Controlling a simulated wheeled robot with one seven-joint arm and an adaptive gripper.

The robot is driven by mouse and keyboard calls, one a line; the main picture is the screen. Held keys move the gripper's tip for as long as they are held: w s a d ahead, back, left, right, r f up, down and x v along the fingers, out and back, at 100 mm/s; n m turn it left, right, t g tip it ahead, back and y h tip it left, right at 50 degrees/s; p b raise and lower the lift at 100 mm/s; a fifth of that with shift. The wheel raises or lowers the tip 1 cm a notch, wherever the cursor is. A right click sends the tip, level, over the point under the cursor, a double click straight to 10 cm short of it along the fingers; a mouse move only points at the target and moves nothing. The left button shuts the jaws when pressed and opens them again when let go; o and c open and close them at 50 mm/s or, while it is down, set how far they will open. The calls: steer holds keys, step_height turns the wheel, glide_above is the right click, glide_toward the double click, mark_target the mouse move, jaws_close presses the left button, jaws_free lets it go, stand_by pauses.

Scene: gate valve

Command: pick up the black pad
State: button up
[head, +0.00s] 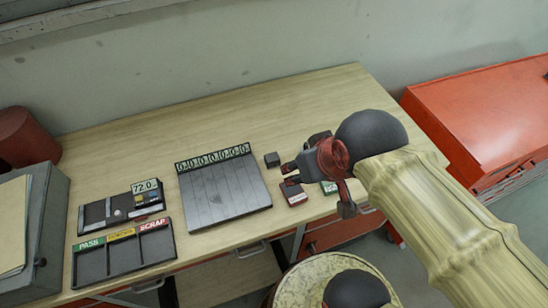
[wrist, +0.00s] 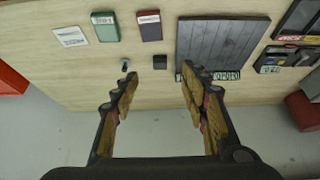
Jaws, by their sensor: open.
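The black pad (head: 272,159) is a small dark square block lying on the wooden table, just right of the grey slatted board's upper right corner. It also shows in the wrist view (wrist: 160,62), ahead of the fingertips and roughly centred between them. My gripper (head: 316,184) is over the right part of the table, to the right of the pad in the head view. In the wrist view my gripper (wrist: 158,86) has its fingers spread wide with nothing between them. It does not touch the pad.
The grey slatted board (head: 225,192) lies left of the pad. Red (wrist: 149,25) and green (wrist: 104,27) blocks, a white card (wrist: 70,36) and a small grey knob-like piece (wrist: 125,65) lie nearby. A sorting tray (head: 124,252) is further left. The table's back is clear.

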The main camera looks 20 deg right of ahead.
steer(key=shift+o, duration=0.3)
steer(key=g+p, duration=0.6)
steer(key=p, duration=0.9)
glide_above(272, 157)
steer(key=s, duration=0.1)
step_height(272, 157, down, 15)
steer(key=shift+f, duration=0.2)
steer(key=shift+w+f, duration=0.15)
steer(key=shift+f, duration=1.1)
steer(key=shift+w+f, duration=0.2)
steer(key=shift+f, duration=1.1)
steer(key=shift+w+f, duration=0.15)
steer(key=shift+f, duration=1.1)
steer(key=shift+c, duration=0.7)
